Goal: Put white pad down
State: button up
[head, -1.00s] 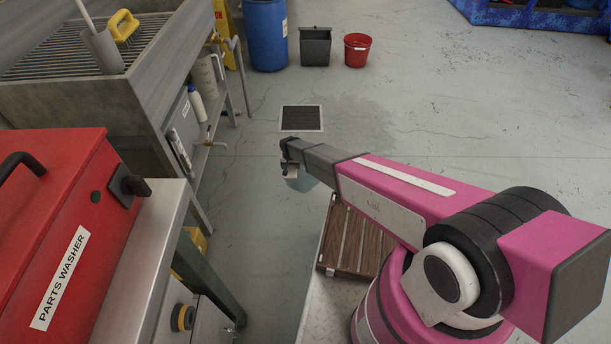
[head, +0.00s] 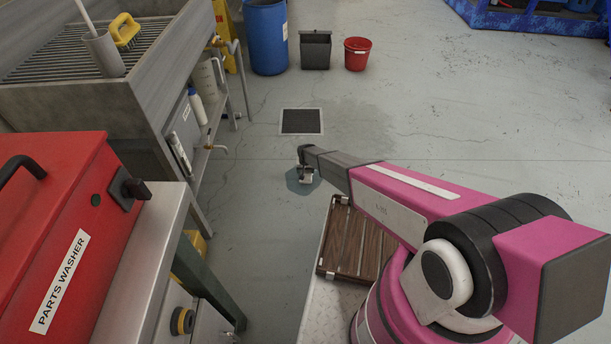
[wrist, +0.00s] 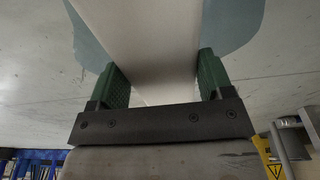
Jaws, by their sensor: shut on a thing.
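My gripper (head: 305,167) hangs at the end of my pink arm, near the middle of the head view. In the wrist view, its two green fingers (wrist: 162,78) are shut on a white block-like part, which I take to be the white pad (wrist: 152,35). A blue-grey flat piece (wrist: 236,25) shows behind the block on both sides. In the head view the pad is small and partly hidden by the gripper, with the blue-grey piece (head: 297,185) around it. It appears above the floor; I cannot tell its exact height.
A brown slatted board (head: 352,240) lies on a light metal surface below my arm. A red parts washer (head: 55,220) and a steel sink unit (head: 95,105) stand left. A blue drum (head: 265,38), dark bin (head: 315,50) and red bucket (head: 357,54) stand behind. Much floor is open.

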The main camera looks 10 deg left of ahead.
aim_at(306, 174)
jog(key=shift+f, duration=1.95)
jog(key=shift+f, duration=0.1)
jog(key=o, duration=1)
jog(key=r, duration=0.4)
jog(key=s+r, duration=0.1)
jog(key=r, duration=0.3)
jog(key=s+r, duration=0.1)
jog(key=r, duration=0.3)
jog(key=shift+d+r, duration=0.1)
jog(key=shift+d, duration=0.15)
jog(key=s+d+r+m, duration=0.1)
jog(key=s+d+r, duration=0.1)
jog(key=d+r, duration=1.3)
jog(key=shift+m+g, duration=0.9)
jog(key=s+d+r, duration=0.7)
jog(key=d+r, duration=0.2)
jog(key=s+d+r, duration=0.6)
jog(key=d+r, duration=0.3)
jog(key=d, duration=0.1)
jog(key=s+d+r, duration=0.7)
jog(key=d+r, duration=0.2)
jog(key=d, duration=0.1)
jog(key=shift+s+r, duration=0.2)
jog(key=shift+s, duration=0.15)
